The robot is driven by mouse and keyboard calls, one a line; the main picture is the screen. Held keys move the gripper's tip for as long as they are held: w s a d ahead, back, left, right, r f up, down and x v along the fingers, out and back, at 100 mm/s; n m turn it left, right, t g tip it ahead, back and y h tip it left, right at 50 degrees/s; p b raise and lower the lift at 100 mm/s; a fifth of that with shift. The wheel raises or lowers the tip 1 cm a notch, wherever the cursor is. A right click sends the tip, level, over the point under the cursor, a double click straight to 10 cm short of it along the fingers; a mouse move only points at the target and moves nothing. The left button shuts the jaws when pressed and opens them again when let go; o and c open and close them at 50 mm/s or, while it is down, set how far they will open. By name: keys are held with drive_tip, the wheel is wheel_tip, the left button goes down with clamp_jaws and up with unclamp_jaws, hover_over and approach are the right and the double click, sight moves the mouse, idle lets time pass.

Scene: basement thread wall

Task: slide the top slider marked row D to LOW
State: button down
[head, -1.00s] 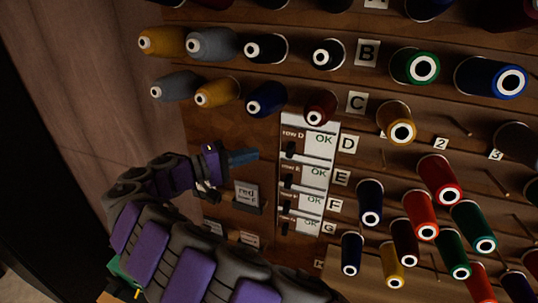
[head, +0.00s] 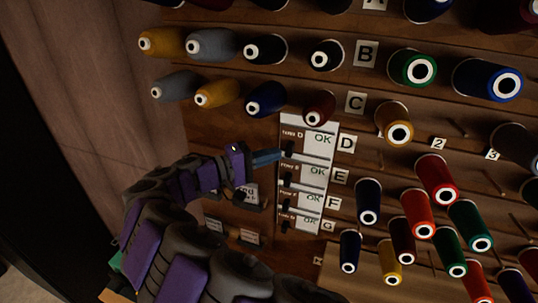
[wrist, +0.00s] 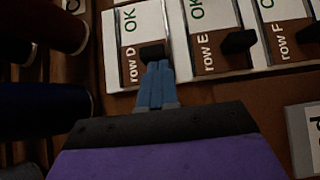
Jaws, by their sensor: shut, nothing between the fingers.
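The row D slider is the top one on a white-framed panel (head: 318,122). Its window reads OK, and no LOW shows. Its black knob (wrist: 152,52) sits at the "row D" end of the brown track; in the head view the knob (head: 290,147) is at the panel's left side. My gripper (wrist: 157,68) is shut and empty, its blue fingertips right at the knob's near side in the wrist view. In the head view my gripper (head: 278,154) is just left of the knob. I cannot tell whether they touch.
Row E (wrist: 238,41) and row F (wrist: 308,33) sliders sit close beside row D, also reading OK. Thread spools crowd around, including a dark red one (head: 320,106) just above the panel. Label cards (head: 248,196) are below my gripper.

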drive_tip(key=s+d+b, duration=0.1)
drive_tip(key=d, duration=0.1)
drive_tip(key=s+d+b, duration=0.1)
drive_tip(key=d, duration=0.1)
drive_tip(key=s+d+b, duration=0.1)
drive_tip(key=d+b, duration=0.1)
drive_tip(key=d, duration=0.1)
idle(0.3)
drive_tip(key=shift+w+a, duration=0.1)
